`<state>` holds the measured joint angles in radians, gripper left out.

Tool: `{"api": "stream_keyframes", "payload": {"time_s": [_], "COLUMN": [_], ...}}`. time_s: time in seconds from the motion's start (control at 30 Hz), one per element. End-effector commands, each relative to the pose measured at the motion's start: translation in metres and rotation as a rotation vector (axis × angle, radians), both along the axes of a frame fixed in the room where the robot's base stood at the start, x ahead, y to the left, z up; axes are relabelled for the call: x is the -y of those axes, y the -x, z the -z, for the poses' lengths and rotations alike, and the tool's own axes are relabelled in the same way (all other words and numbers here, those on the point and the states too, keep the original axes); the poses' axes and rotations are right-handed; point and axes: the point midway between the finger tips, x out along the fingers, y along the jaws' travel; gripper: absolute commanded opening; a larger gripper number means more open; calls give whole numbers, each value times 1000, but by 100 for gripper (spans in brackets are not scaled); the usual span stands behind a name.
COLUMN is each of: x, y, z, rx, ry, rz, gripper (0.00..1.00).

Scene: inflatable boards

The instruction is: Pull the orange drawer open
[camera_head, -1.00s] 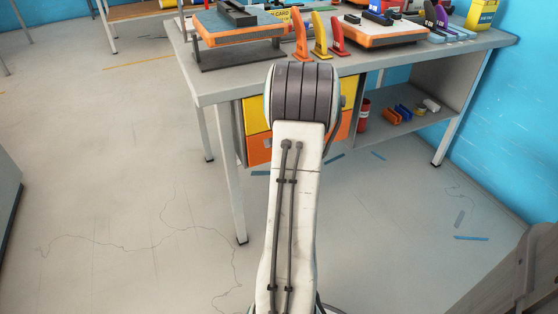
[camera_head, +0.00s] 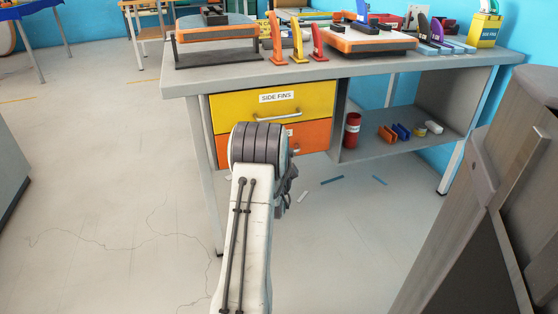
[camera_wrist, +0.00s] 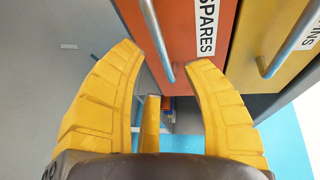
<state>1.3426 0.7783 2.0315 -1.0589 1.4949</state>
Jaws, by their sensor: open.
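The orange drawer (camera_head: 312,137) is shut, below the yellow "SIDE FINS" drawer (camera_head: 300,100) in the workbench. In the wrist view the orange drawer front (camera_wrist: 190,25) appears turned sideways with a "SPARES" label and a metal bar handle (camera_wrist: 157,42). My gripper (camera_wrist: 168,60) has yellow fingers spread wide and empty. The handle's near end shows between the fingertips in the picture; I cannot tell how far off it is, and no contact shows. My fingers are hidden behind my arm in the head view.
The yellow drawer's handle (camera_wrist: 290,45) is right of the orange one in the wrist view. The workbench (camera_head: 440,65) holds fins and boards; its open shelf (camera_head: 400,145) holds a red can and small parts. A grey-brown panel (camera_head: 490,220) stands near right. The floor at left is clear.

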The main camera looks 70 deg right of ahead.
Motion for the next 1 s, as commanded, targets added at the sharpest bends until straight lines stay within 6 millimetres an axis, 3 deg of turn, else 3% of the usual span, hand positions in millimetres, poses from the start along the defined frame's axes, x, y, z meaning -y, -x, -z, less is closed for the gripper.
{"api": "stream_keyframes", "payload": {"time_s": [0.53, 1.0], "x": [44, 53], "y": [-11, -13], "z": [9, 10], "rx": [-1, -1], "ry": [1, -1], "rz": [-1, -1], "gripper": [45, 45]}}
